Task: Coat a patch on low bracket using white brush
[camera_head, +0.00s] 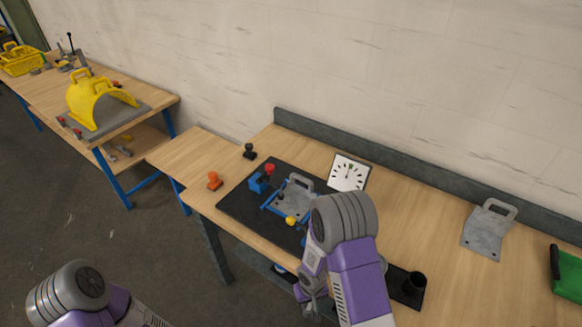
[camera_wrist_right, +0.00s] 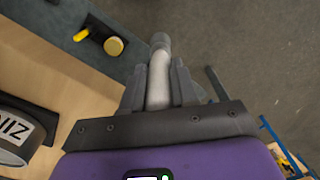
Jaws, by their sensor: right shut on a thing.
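My right gripper (camera_wrist_right: 158,85) is shut on a pale, whitish rod-shaped thing (camera_wrist_right: 159,75), which looks like the white brush's handle; its bristles are not clear. In the head view this gripper (camera_head: 313,298) is low, at the table's front edge, partly covered by my arm. A grey metal bracket (camera_head: 298,190) with a loop handle sits in a blue fixture on the black mat. A second grey bracket (camera_head: 487,232) with a handle is at the table's right. I cannot tell which is the low bracket. My left arm shows at bottom left, but its gripper is out of view.
The black mat (camera_head: 240,208) also holds a red-knobbed blue clamp (camera_head: 260,181). A white dial (camera_head: 348,173) stands behind it. A black cup (camera_head: 414,284) stands right of my arm, and a green thing (camera_head: 568,272) is at far right. Orange (camera_head: 214,181) and black (camera_head: 249,151) knobs stand left.

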